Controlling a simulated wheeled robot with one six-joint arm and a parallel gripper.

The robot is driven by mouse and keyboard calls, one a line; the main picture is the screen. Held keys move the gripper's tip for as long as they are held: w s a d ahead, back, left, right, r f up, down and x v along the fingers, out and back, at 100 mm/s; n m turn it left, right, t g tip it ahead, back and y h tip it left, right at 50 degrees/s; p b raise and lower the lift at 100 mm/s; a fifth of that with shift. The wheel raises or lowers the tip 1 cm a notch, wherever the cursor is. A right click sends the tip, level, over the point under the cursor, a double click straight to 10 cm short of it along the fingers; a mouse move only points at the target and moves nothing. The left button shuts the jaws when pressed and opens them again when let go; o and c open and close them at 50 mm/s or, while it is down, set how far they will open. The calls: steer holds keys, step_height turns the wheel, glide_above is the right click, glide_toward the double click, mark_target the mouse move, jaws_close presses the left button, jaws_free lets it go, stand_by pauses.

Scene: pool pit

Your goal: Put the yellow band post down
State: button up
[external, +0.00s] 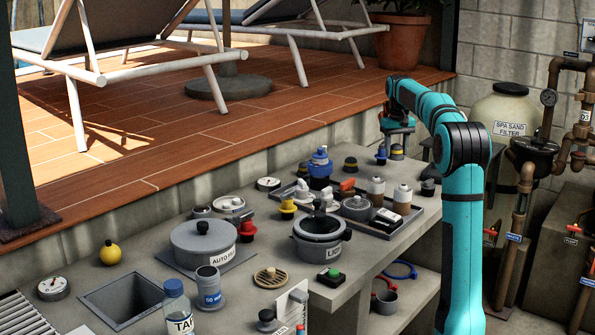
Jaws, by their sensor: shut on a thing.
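My gripper (397,138) is at the far right end of the stone counter, pointing down and small in the external view. It is shut on a small grey post with a yellow band (397,152), just under the fingers. Its upper part is hidden by the gripper. I cannot tell whether its foot touches the counter. A similar dark post with a yellow band (351,164) stands upright on the counter to the left.
A blue-topped post (381,155) stands close left of my gripper. A dark tray (424,210) with bottles, an open pot (321,240), a blue valve (320,163) and a lidded pan (203,240) crowd the counter. A square opening (88,298) lies front left.

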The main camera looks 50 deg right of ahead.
steer(key=shift+r, duration=0.5)
steer(key=shift+d, duration=0.1)
steer(key=s+d+n, duration=0.2)
steer(key=s+d, duration=0.7)
steer(key=d, duration=0.4)
steer(key=shift+s+d+f, duration=0.15)
steer(key=shift+f, duration=1.4)
steer(key=shift+s+d+f, duration=0.1)
steer(key=shift+s+f, duration=0.1)
steer(key=shift+f, duration=1.4)
steer(key=shift+s+d+f, duration=0.15)
steer(key=shift+f, duration=1.4)
steer(key=shift+f, duration=0.1)
steer(key=o, duration=1.2)
